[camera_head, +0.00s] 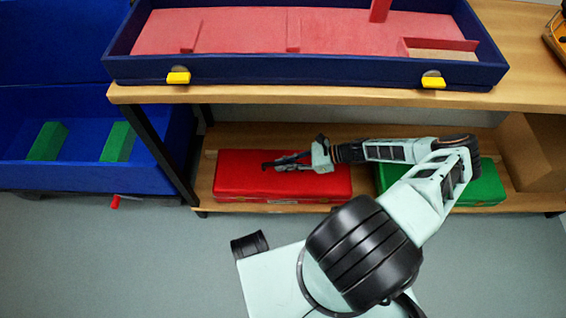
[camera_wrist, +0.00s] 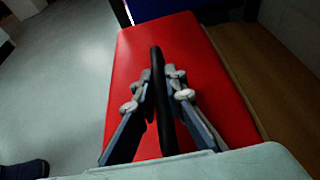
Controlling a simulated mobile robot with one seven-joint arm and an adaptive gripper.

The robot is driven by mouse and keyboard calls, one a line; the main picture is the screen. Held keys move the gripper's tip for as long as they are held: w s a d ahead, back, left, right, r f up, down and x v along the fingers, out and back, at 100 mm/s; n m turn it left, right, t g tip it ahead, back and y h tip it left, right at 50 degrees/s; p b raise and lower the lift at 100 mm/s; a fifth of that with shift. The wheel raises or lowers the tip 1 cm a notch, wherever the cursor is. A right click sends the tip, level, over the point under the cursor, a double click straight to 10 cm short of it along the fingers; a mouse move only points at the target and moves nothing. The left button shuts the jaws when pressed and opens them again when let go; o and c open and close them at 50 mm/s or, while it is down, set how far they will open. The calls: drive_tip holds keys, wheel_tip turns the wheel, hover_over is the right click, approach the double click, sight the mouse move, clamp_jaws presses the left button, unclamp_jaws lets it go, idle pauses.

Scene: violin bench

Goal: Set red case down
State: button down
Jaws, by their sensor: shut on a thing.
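The red case (camera_head: 245,185) is a long flat box at the lower shelf (camera_head: 205,190) of the bench. I cannot tell whether its underside touches the shelf board. My gripper (camera_head: 272,165) is above the top of the case, with its fingers shut on the black handle. In the wrist view the handle (camera_wrist: 158,62) runs between the two fingers, and the red lid (camera_wrist: 215,85) spreads below them. The fingers partly hide the lid, and my arm crosses in front of the case's right end.
A green case (camera_head: 485,188) lies on the same shelf to the right, partly behind my arm. An open blue case (camera_head: 300,70) with pink lining sits on the bench top. Another open blue case (camera_head: 75,175) with green blocks is at the left.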

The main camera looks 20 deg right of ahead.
wheel_tip(320, 180, down, 3)
drive_tip(key=shift+r+b, duration=0.1)
drive_tip(key=shift+b, duration=0.5)
drive_tip(key=c, duration=2)
unclamp_jaws()
wheel_tip(320, 180, up, 4)
drive_tip(key=r+p, duration=0.1)
drive_tip(key=p, duration=0.1)
hover_over(313, 171)
drive_tip(key=shift+d+f, duration=0.15)
drive_tip(key=shift+f, duration=0.1)
